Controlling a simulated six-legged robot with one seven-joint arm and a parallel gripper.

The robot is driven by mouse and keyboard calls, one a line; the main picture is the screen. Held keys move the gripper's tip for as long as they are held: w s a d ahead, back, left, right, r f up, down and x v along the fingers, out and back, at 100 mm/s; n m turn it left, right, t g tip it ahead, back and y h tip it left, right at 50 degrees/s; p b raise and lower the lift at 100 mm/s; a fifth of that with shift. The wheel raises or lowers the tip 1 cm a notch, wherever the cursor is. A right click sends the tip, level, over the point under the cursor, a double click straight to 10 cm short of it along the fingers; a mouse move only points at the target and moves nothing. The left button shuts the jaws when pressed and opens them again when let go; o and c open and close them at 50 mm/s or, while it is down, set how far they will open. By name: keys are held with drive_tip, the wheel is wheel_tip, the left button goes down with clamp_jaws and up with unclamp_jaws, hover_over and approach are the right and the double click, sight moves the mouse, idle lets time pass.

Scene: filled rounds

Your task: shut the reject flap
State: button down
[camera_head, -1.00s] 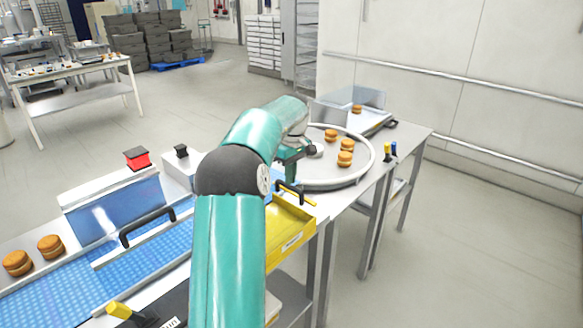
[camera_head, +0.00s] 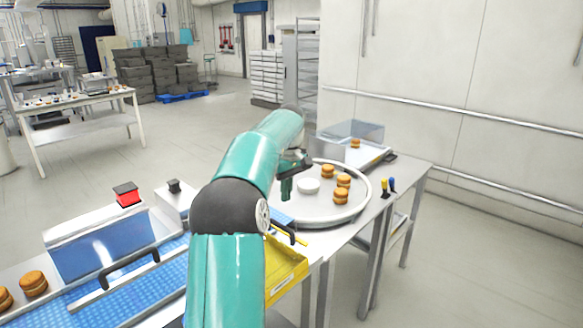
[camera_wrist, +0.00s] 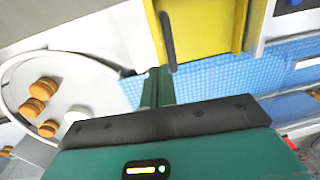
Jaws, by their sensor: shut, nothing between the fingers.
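A yellow tray or chute (camera_head: 287,268) sits beside the blue conveyor, behind my arm. A black handle (camera_head: 285,231) with a thin yellow strip is at its far end; I take this for the reject flap, but its leaf is mostly hidden. In the wrist view the yellow tray (camera_wrist: 212,18) is at the top, with the dark handle bar (camera_wrist: 167,42) just left of it. My gripper (camera_head: 288,188) is above the table between the handle and the turntable. Its shut, empty fingers (camera_wrist: 157,87) appear below the bar's end, seemingly apart from it.
A round white turntable (camera_head: 345,215) with several filled rounds (camera_head: 341,196) and a white disc (camera_head: 308,185) lies just beyond my gripper. The blue conveyor (camera_head: 170,285) has a black-handled bar and a red button (camera_head: 127,193). A clear-sided box (camera_head: 352,135) stands behind.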

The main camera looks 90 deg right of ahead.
wheel_tip(320, 180, up, 7)
drive_tip(key=d, duration=0.1)
drive_tip(key=shift+s, duration=0.15)
drive_tip(key=shift+s, duration=0.1)
